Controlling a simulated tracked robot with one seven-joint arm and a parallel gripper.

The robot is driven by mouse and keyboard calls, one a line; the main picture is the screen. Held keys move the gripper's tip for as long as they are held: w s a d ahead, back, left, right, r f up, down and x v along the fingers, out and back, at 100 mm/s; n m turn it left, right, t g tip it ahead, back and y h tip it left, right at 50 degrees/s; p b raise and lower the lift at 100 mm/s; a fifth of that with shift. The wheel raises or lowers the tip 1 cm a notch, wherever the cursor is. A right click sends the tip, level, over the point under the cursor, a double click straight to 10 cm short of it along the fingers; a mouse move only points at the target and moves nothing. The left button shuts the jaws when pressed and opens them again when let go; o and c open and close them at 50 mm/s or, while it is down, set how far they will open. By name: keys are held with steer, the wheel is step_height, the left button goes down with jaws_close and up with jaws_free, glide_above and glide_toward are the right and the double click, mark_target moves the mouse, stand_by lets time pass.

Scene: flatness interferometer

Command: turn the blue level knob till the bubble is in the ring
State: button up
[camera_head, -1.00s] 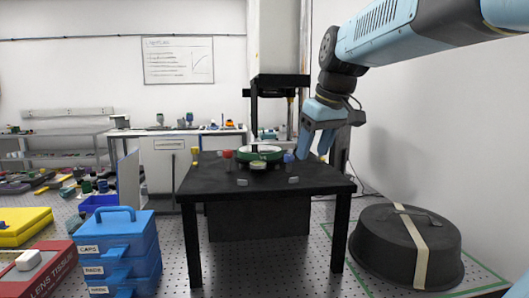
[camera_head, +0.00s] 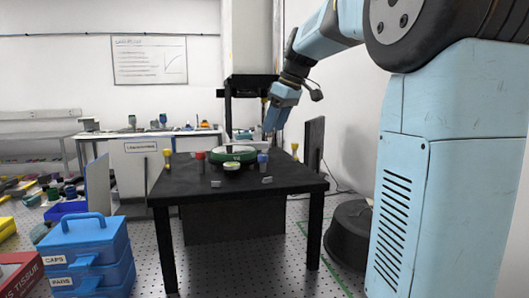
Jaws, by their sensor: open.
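The blue level knob (camera_head: 262,161) stands upright on the black table, right of a green-rimmed round piece (camera_head: 233,154). My gripper (camera_head: 270,130) points down above and slightly right of the blue knob in the picture, apart from it. It is open with nothing visible in it; the gap between its fingers is hard to see from here. A small pale round disc (camera_head: 231,166) at the front of the green piece may be the level. The bubble and ring are too small to make out.
A red knob (camera_head: 200,156) stands left of the green piece, with yellow-topped posts (camera_head: 167,157) at the table's sides. A black column frame (camera_head: 229,105) rises behind. Small grey blocks (camera_head: 267,180) lie near the front edge of the black table (camera_head: 185,190). A dark upright panel (camera_head: 315,142) stands at right.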

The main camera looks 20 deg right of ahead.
mark_target(263, 155)
steer(key=x, duration=0.9)
steer(key=shift+w+a+f, duration=0.1)
steer(key=shift+a+f, duration=0.05)
steer(key=shift+f, duration=0.15)
steer(key=c, duration=1)
steer(key=shift+m, duration=0.3)
steer(key=m+h, duration=0.1)
steer(key=m, duration=0.1)
steer(key=shift+a+m+t, duration=0.15)
steer(key=shift+m+t, duration=0.25)
steer(key=shift+m+h, duration=0.7)
steer(key=shift+m, duration=1.2)
